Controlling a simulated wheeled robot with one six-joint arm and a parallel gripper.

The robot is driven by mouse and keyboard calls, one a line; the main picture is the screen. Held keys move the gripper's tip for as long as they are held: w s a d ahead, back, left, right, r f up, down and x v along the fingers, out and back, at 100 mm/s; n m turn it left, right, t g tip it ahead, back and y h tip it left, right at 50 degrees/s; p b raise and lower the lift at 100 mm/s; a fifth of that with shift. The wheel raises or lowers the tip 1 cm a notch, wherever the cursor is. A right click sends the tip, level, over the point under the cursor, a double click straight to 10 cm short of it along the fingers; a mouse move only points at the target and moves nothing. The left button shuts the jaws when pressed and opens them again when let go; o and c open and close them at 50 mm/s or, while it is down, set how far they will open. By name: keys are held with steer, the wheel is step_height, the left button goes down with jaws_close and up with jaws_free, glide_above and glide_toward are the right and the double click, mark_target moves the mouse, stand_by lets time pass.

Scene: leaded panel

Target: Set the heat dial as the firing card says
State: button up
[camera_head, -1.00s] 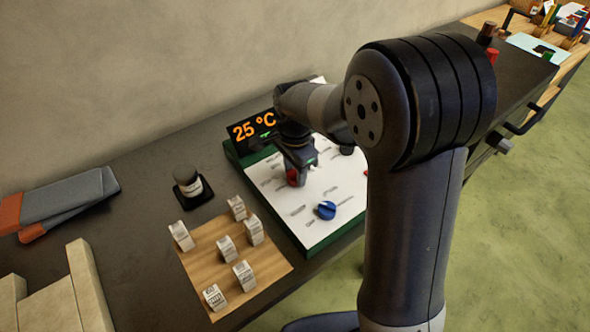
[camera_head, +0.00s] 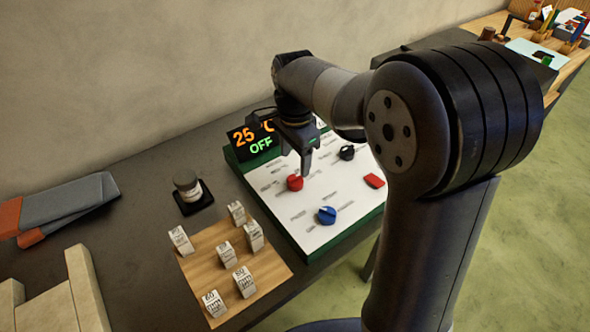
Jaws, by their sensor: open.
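The white control panel (camera_head: 333,192) with a green edge lies on the dark bench. It carries a red dial (camera_head: 295,182), a blue dial (camera_head: 327,215), a black dial (camera_head: 347,153) and a red rectangular piece (camera_head: 374,181). The marks around the dials are too small to read. I cannot make out a firing card.
A wooden board (camera_head: 238,265) with several small white labelled blocks lies left of the panel. A dark-lidded jar (camera_head: 188,186) stands on a black square. Grey and orange folded items (camera_head: 65,205) and pale blocks (camera_head: 85,290) are at the left. My arm covers the right side.

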mark_target(295, 177)
step_height(295, 177, up, 4)
stand_by(0.5)
step_height(295, 177, down, 11)
steer(key=shift+r, duration=0.1)
stand_by(0.4)
